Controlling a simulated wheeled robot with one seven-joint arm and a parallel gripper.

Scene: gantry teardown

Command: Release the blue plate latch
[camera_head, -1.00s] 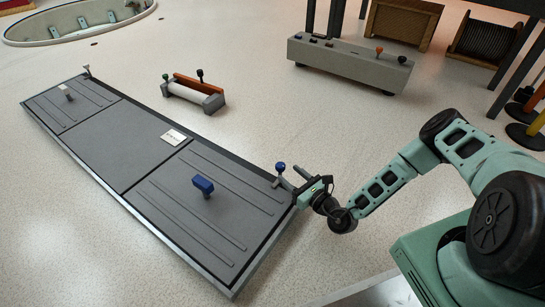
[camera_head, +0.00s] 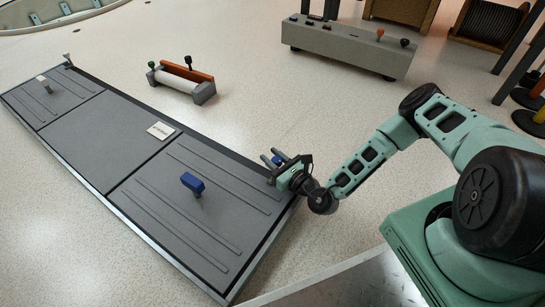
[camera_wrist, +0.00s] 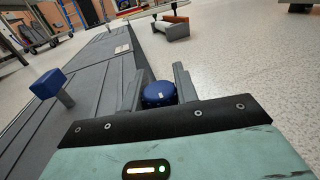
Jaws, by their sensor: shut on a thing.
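The blue latch knob (camera_head: 277,160) is at the near right corner of the long grey plate (camera_head: 90,135). My gripper (camera_head: 271,156) is at that corner, with its fingers on either side of the knob and shut on it. In the wrist view, the round blue knob (camera_wrist: 158,94) sits between my two fingers (camera_wrist: 159,75), close to the palm. The knob's stalk and base are hidden. A blue block handle (camera_head: 193,185) on a post stands on the plate's near panel and also shows at left in the wrist view (camera_wrist: 48,83).
A small cradle with a white roller (camera_head: 178,84) stands behind the plate. A grey control box (camera_head: 345,50) is at the back. Open floor lies between them.

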